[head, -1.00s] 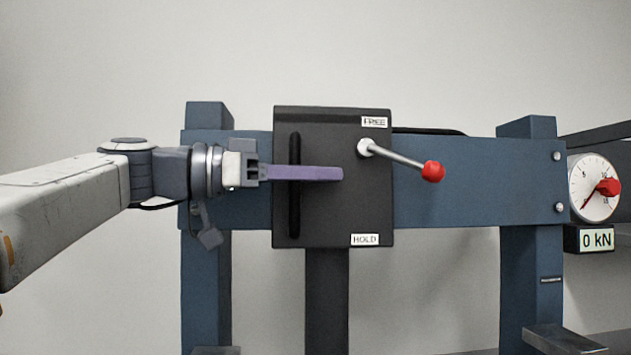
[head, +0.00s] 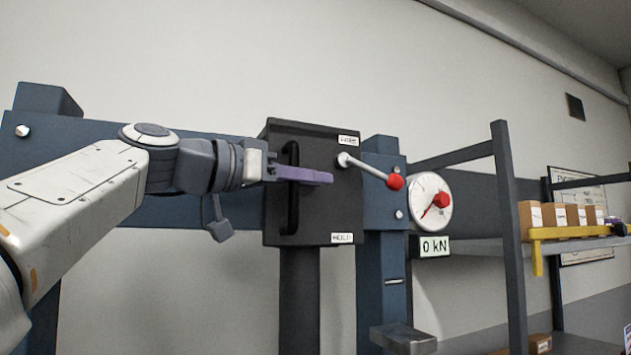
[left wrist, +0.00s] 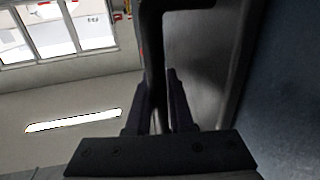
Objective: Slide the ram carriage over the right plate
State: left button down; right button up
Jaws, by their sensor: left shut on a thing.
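The ram carriage (head: 315,215) is a dark box on the blue crossbeam, close to the right upright. Its dark ram (head: 299,295) hangs below it. My left gripper (head: 305,175) is shut around the carriage's vertical handle (head: 290,215); the handle (left wrist: 155,50) also passes between the fingers in the left wrist view. The lever (head: 370,171) with a red knob slants down to the right, its pivot below the FREE label. A grey plate (head: 403,338) juts out at the foot of the right upright, to the right of the ram. My right gripper is out of view.
The blue crossbeam (head: 95,150) runs left to the left upright. A dial gauge (head: 430,200) and a 0 kN display (head: 432,246) are right of the frame. A shelf rack (head: 510,230) with cartons (head: 555,216) and a yellow bar (head: 570,233) stands farther right.

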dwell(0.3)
pick_arm(q)
jog(key=c, duration=1.1)
grip_release()
jog(key=shift+d, duration=0.1)
jog(key=shift+b+v, duration=1.7)
jog(key=shift+v, duration=3.5)
